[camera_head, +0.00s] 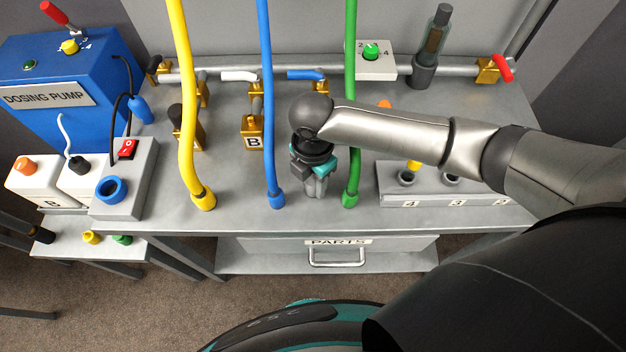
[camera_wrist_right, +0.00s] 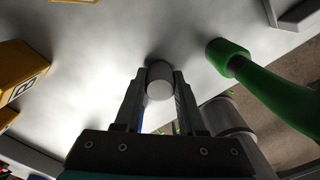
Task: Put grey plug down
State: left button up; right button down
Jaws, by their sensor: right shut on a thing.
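My right gripper (camera_head: 318,190) points down over the front middle of the grey bench, between the blue hose and the green hose. In the right wrist view my right gripper (camera_wrist_right: 160,95) is shut on the grey plug (camera_wrist_right: 160,82), a short pale cylinder between the fingertips. The bench top (camera_wrist_right: 110,60) lies just beyond it; I cannot tell whether the plug touches it. In the head view the plug is mostly hidden by the gripper. My left gripper is not in view.
The green hose (camera_head: 351,120) ends close right of my gripper, and the blue hose (camera_head: 268,120) ends to its left. A numbered socket block (camera_head: 430,199) stands at right. A brass block marked B (camera_head: 252,141) and yellow hose (camera_head: 187,110) are at left. A parts drawer (camera_head: 400,247) is below.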

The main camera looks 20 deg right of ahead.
aim_at(313, 181)
jog(key=c, duration=0.5)
grip_release()
jog(key=shift+f, duration=0.1)
notch_tip(313, 181, up, 12)
jog(key=p, duration=0.2)
